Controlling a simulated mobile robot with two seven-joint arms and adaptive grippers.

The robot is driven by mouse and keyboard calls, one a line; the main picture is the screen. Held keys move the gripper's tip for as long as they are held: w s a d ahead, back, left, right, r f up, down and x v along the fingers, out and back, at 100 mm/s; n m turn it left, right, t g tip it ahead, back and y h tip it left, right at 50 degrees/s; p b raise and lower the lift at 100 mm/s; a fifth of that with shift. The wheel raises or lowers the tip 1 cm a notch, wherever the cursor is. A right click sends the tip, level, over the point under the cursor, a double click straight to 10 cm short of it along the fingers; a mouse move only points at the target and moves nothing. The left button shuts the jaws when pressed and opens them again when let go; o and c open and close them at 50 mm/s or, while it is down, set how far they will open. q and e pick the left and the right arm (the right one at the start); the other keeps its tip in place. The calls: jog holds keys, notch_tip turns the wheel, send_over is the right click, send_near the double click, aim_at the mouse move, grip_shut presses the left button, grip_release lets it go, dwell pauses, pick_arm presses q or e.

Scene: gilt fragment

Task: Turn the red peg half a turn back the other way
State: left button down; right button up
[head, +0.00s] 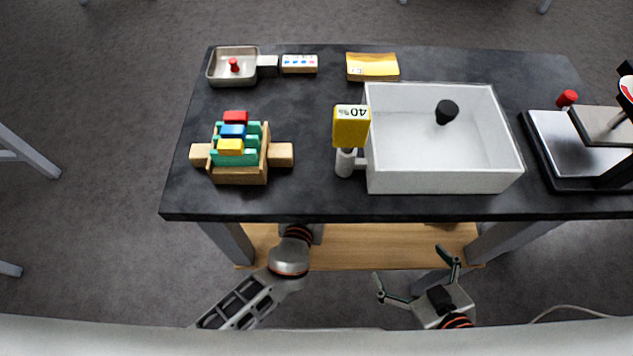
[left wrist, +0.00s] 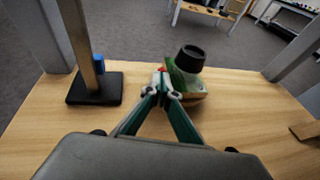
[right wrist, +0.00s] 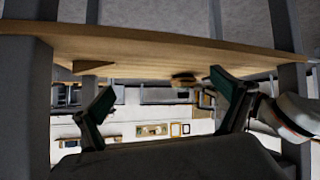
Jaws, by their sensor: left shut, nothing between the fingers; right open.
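A small red peg-like piece (head: 234,65) stands in a metal tray (head: 211,75) at the table's back left. A red block (head: 236,117) sits at the back of a wood and teal holder (head: 240,176), behind a blue and a yellow block. I cannot tell which red piece is the peg. My left arm reaches under the table's front edge, and its fingers are hidden in the head view. In the left wrist view my left gripper (left wrist: 161,84) is shut and empty above the wooden shelf. My right gripper (head: 412,267) is open and empty in front of the table, apart from everything.
A white bin (head: 440,180) with a black knob-like piece (head: 446,111) stands mid-table. A yellow "40" sign (head: 351,130) is beside it. A green object with a black top (left wrist: 188,75) stands on the lower shelf (left wrist: 45,125), just beyond my left fingers. The dark tabletop (head: 300,195) overhangs the shelf.

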pick_arm(q)
jog(key=shift+w+r, duration=0.1)
jog(key=shift+w+a+m+h+p, duration=0.1)
jog(key=shift+m+h+p, duration=0.3)
jog(key=shift+h, duration=0.1)
